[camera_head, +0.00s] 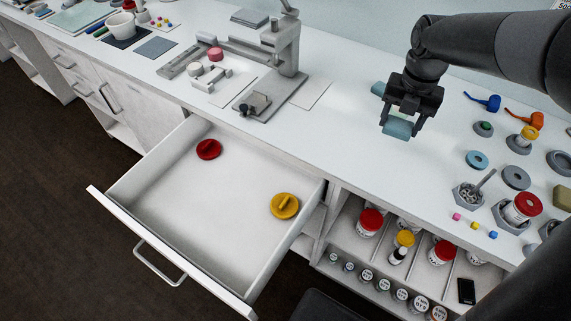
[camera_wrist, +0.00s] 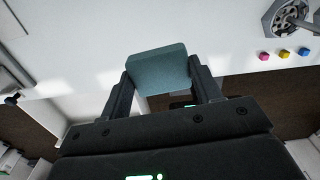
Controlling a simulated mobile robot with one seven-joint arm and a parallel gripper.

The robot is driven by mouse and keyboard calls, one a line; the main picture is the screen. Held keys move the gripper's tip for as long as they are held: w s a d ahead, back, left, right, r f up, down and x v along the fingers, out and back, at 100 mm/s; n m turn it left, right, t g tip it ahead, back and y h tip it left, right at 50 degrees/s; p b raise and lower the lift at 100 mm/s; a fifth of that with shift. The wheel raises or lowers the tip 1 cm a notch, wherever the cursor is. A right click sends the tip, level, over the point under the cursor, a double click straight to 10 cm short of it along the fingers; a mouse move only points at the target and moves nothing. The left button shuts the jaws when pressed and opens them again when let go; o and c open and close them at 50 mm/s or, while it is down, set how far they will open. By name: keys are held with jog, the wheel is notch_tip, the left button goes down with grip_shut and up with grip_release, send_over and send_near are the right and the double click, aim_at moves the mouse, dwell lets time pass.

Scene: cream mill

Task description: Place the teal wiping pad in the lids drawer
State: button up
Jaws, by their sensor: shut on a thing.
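The teal wiping pad (camera_head: 397,128) is held between the fingers of my gripper (camera_head: 400,117), above the white counter and to the right of the drawer. In the wrist view the teal pad (camera_wrist: 157,68) sits between both fingertips. The lids drawer (camera_head: 165,195) is pulled open at the lower left. A red lid (camera_head: 208,149) lies near its back left, and a yellow lid (camera_head: 285,206) lies near its right side. The middle and front of the drawer floor are bare.
A grey stand machine (camera_head: 285,50) stands on the counter left of my gripper. Jars, rings and a hexagonal holder (camera_head: 468,195) crowd the right. An open shelf (camera_head: 340,225) of jars is below the counter, right of the drawer.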

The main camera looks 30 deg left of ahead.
notch_tip(320, 180, up, 5)
jog(key=shift+r, duration=0.15)
jog(key=s+a+n, duration=0.1)
jog(key=s+a, duration=0.2)
jog(key=a, duration=0.6)
jog(key=s+a+n, duration=0.1)
jog(key=s+a, duration=0.2)
jog(key=a, duration=0.6)
jog(key=n, duration=0.1)
send_over(216, 192)
notch_tip(216, 192, down, 31)
jog(key=shift+r, duration=0.2)
jog(key=shift+f, duration=1.85)
jog(key=o, duration=0.9)
jog(key=shift+f, duration=0.1)
jog(key=shift+o, duration=0.2)
